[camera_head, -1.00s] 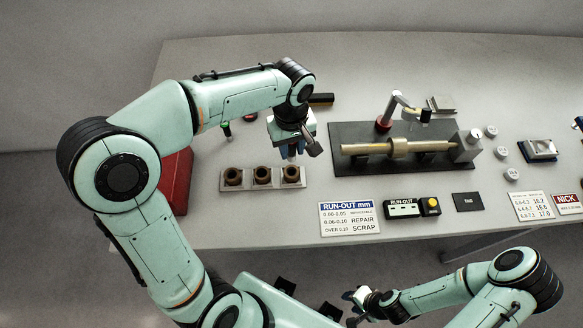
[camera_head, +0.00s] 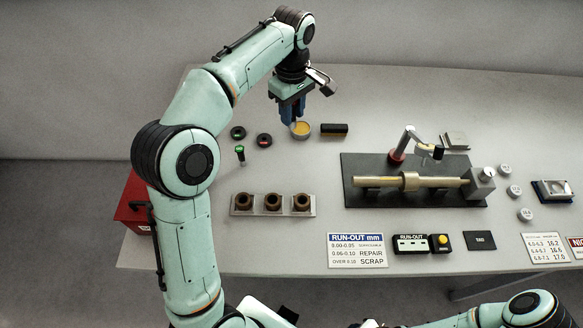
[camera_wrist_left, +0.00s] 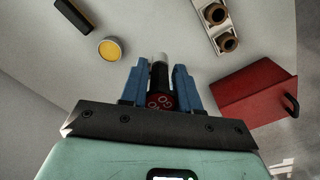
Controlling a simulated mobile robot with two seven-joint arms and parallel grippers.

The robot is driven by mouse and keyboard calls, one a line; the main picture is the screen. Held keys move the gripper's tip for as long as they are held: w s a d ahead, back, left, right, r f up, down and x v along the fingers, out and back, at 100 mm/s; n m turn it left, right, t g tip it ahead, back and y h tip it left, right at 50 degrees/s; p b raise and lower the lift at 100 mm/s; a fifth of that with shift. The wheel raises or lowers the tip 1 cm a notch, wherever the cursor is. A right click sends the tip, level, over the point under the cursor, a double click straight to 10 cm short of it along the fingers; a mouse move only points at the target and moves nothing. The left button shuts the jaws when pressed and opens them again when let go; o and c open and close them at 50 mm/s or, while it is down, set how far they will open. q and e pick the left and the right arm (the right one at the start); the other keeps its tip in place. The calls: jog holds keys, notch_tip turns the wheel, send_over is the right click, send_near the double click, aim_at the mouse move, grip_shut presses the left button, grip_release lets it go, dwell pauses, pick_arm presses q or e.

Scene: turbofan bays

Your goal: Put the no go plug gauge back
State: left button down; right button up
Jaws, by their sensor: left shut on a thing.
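My left gripper (camera_head: 294,112) points down over the back left of the table, just behind a yellow-topped round tin (camera_head: 300,131). In the head view the gauge is mostly hidden by the fingers. A round black stand with a red mark (camera_head: 264,140) and another with a green mark (camera_head: 238,133) lie left of the gripper. A green-topped gauge (camera_head: 240,154) stands in front of them.
A black block (camera_head: 334,129) lies right of the tin. Brown bushings sit in a tray (camera_head: 288,212) in front. A red box (camera_head: 132,204) is at the left edge. The run-out fixture (camera_head: 360,200) with a shaft fills the right. Table between stands and tray is largely clear.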

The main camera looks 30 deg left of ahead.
pick_arm(q)
jog(key=shift+w+a+f, duration=0.1)
jog(key=shift+a+f, duration=0.1)
jog(key=shift+f+b, duration=1.85)
jog(key=shift+f, duration=7.75)
pick_arm(e)
jog(key=s+f, duration=0.2)
jog(key=f, duration=0.1)
jog(key=s+f, duration=0.1)
jog(key=shift+f, duration=0.3)
pick_arm(q)
jog(key=shift+f, duration=0.1)
jog(key=shift+f, duration=0.15)
jog(key=c, duration=0.8)
grip_release()
pick_arm(e)
jog(key=shift+f, duration=0.1)
